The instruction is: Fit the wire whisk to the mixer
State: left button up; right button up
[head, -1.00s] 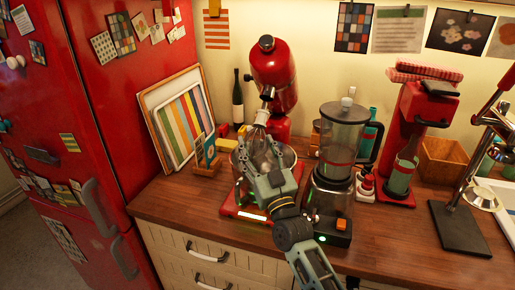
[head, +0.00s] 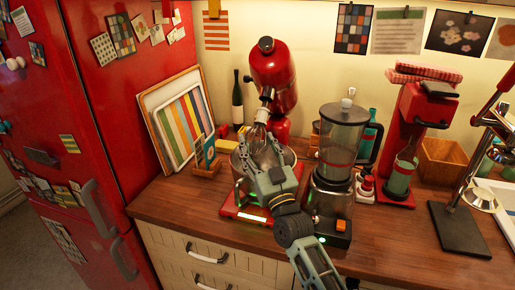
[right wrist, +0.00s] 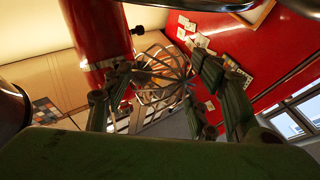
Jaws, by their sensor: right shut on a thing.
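The red mixer (head: 275,75) stands at the back of the counter with its head tilted up; its red body also shows in the right wrist view (right wrist: 92,30). Its metal bowl (head: 287,156) sits on the red base below, partly hidden by my arm. My right gripper (head: 262,158) is above the bowl, shut on the wire whisk (head: 258,131). In the right wrist view the whisk's wire loops (right wrist: 160,80) show between the fingers. The whisk's upper end is right by the underside of the mixer head; I cannot tell whether they touch. My left gripper is out of view.
A blender (head: 337,150) stands close to the right of my right arm. A small stand (head: 207,160) and leaning trays (head: 165,110) are left of the mixer. A red coffee machine (head: 418,120) stands further right. The front counter strip is clear.

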aim_at(261, 135)
jog(key=shift+w+d+r, duration=0.15)
jog(key=shift+w+r, duration=0.35)
jog(key=shift+w+d+r, duration=0.15)
jog(key=shift+w+r, duration=0.3)
jog(key=shift+w, duration=0.05)
jog(key=shift+r, duration=0.15)
jog(key=o, duration=1.3)
jog(key=shift+w, duration=0.1)
jog(key=shift+s+d+f, duration=0.1)
jog(key=shift+s+f, duration=0.15)
jog(key=shift+f, duration=0.05)
jog(key=v, duration=1.1)
jog(key=shift+s+d, duration=0.15)
jog(key=shift+s, duration=0.1)
